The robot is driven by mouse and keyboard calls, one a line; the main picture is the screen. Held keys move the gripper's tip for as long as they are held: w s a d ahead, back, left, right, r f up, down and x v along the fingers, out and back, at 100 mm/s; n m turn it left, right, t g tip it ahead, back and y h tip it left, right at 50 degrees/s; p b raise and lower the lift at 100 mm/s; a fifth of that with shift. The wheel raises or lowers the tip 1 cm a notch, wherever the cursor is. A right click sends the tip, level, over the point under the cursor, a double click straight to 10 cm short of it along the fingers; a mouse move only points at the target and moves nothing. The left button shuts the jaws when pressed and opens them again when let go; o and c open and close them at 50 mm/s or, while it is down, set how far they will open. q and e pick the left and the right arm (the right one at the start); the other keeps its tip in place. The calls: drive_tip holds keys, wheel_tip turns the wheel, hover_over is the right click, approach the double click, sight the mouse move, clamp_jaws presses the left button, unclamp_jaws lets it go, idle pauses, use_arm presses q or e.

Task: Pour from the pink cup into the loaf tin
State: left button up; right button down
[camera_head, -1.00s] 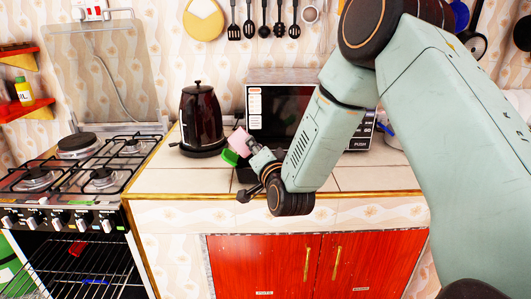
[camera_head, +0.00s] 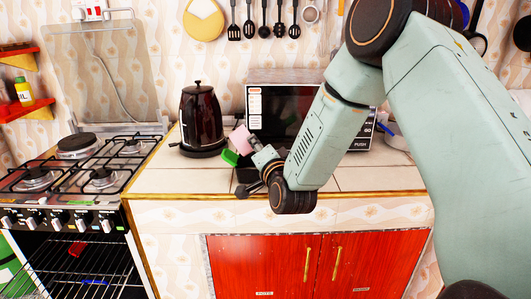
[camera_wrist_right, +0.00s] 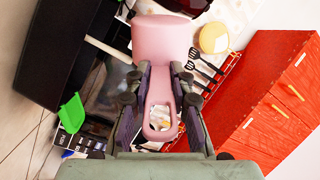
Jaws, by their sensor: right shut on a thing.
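The pink cup (camera_head: 239,139) is held in the air above the counter, between the kettle and the microwave, and looks tilted in the head view. In the right wrist view its body (camera_wrist_right: 165,38) is beyond the fingers. My right gripper (camera_wrist_right: 160,75) is shut on the cup's handle side; the looped handle (camera_wrist_right: 160,128) lies between the fingers. A dark tin, seemingly the loaf tin (camera_head: 246,175), is low beside the gripper and partly hidden by it; it shows large at the left of the wrist view (camera_wrist_right: 50,55). The cup's contents are not visible. My left gripper is not in view.
A dark kettle (camera_head: 201,118) stands left of the cup. A microwave (camera_head: 285,110) stands behind my right arm. A green object (camera_head: 230,157) is close to the tin. The gas stove (camera_head: 85,165) is at the left; the counter front (camera_head: 180,181) is clear.

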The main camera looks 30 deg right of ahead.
drive_tip(key=shift+s+d+r+m, duration=0.1)
drive_tip(key=shift+d+r+m, duration=0.1)
drive_tip(key=shift+m, duration=0.45)
drive_tip(key=shift+d+r+m, duration=0.1)
drive_tip(key=shift+d+m, duration=0.1)
drive_tip(key=shift+m, duration=0.45)
idle(0.5)
drive_tip(key=shift+s+d+m, duration=0.1)
drive_tip(key=shift+d+m, duration=0.3)
drive_tip(key=shift+d, duration=0.2)
drive_tip(key=shift+s+d+m, duration=0.1)
drive_tip(key=shift+d+m, duration=0.1)
drive_tip(key=shift+m, duration=0.2)
drive_tip(key=shift+d+m+b, duration=0.1)
drive_tip(key=shift+m+b, duration=0.2)
drive_tip(key=shift+d+m, duration=0.1)
drive_tip(key=shift+m, duration=0.3)
drive_tip(key=shift+b, duration=0.3)
drive_tip(key=shift+s+d+m, duration=0.1)
drive_tip(key=shift+d+m, duration=0.05)
drive_tip(key=shift+m, duration=0.35)
